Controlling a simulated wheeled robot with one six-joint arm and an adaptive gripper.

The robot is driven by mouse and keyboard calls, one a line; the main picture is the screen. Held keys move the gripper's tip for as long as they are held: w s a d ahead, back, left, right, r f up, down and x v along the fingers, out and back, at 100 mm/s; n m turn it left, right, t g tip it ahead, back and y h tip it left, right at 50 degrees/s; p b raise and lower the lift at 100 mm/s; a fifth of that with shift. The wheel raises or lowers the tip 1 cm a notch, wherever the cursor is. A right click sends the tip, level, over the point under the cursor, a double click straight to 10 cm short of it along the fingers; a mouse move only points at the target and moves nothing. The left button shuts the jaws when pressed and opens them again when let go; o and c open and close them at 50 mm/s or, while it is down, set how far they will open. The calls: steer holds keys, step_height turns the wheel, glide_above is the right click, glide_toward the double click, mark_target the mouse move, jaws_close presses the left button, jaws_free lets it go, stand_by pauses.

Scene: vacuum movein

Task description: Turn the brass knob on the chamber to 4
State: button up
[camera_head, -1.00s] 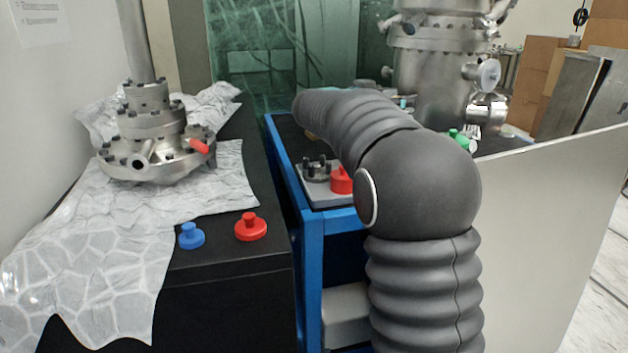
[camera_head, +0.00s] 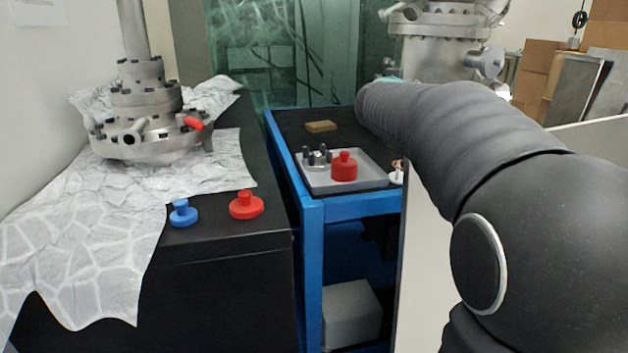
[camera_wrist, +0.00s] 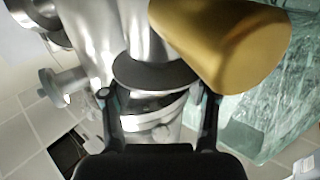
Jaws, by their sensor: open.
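A large brass knob (camera_wrist: 225,45) fills the upper right of the wrist view, very close to the camera. My gripper (camera_wrist: 158,97) is open, with one dark finger on each side. The knob is above and right of the fingers, not between them. Behind the fingers is the silver metal chamber (camera_wrist: 97,30) with ports and a dark round face. The steel chamber (camera_head: 440,50) shows at the upper right of the head view, partly behind my arm. In that view my gripper and the brass knob are hidden. No number marks are readable.
A blue-framed cart (camera_head: 312,235) holds a grey tray (camera_head: 325,183) with a red knobbed piece (camera_head: 344,165). A brown block (camera_head: 321,126) lies behind. At left, a flanged vessel (camera_head: 145,115) stands on foil beside blue (camera_head: 183,213) and red (camera_head: 246,205) pieces.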

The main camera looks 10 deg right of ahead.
steer(key=shift+s+d+f+n+t+y+b, duration=0.15)
steer(key=shift+n+t+y+b, duration=0.45)
steer(key=shift+y+b, duration=0.45)
steer(key=shift+w+a+f+n+t+y+b, duration=0.1)
steer(key=shift+n+t+y+b, duration=0.3)
steer(key=shift+n+y+b, duration=0.6)
steer(key=shift+r+n+t+y, duration=0.3)
steer(key=shift+n+y, duration=0.2)
steer(key=shift+y, duration=0.55)
steer(key=n+y+p, duration=0.2)
steer(key=y+p, duration=0.1)
steer(key=shift+r+t, duration=0.3)
steer(key=n+y+p, duration=0.1)
steer(key=y+p, duration=0.1)
steer(key=p, duration=0.1)
steer(key=shift+p, duration=0.3)
steer(key=shift+n+y+p, duration=0.5)
steer(key=shift+p, duration=0.35)
